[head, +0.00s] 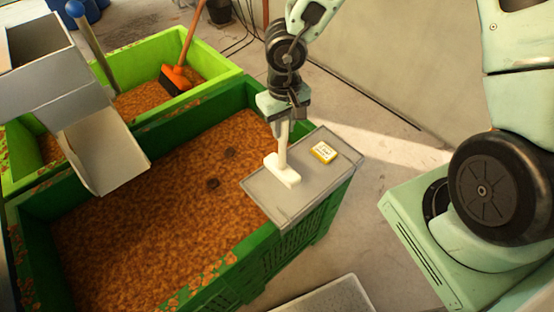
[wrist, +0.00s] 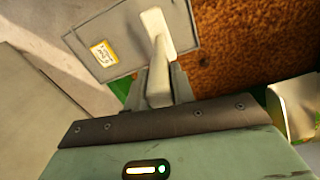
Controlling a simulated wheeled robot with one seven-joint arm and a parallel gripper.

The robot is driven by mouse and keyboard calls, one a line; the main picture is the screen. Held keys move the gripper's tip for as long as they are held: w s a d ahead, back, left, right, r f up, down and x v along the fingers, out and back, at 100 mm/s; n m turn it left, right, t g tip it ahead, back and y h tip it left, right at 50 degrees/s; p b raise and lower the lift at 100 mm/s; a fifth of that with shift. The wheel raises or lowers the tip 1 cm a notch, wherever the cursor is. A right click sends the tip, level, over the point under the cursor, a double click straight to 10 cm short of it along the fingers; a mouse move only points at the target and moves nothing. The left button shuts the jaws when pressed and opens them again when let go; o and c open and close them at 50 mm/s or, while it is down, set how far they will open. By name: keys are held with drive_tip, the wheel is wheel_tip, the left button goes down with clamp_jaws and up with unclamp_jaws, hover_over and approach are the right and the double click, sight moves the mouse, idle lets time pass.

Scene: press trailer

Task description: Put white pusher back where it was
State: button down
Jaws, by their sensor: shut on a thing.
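The white pusher (head: 282,165) stands upright on or just above the grey plate (head: 268,205) at the right corner of the dark green crate. Its flat foot is down, near the plate's left edge. I cannot tell for sure whether the foot touches the plate. My gripper (head: 287,110) is above it, shut on the upper end of its handle. In the wrist view the pusher (wrist: 157,60) runs from between the fingers to its foot over the plate (wrist: 115,45).
The dark green crate (head: 220,290) is full of brown bits with two dark lumps. A metal chute (head: 100,155) hangs over its left side. A light green crate (head: 150,52) holds an orange broom (head: 180,70).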

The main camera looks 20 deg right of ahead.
sight(283, 145)
drive_tip(key=shift+f+b, duration=0.75)
drive_tip(key=shift+f, duration=2.8)
drive_tip(key=c, duration=1.2)
unclamp_jaws()
drive_tip(key=shift+f, duration=0.15)
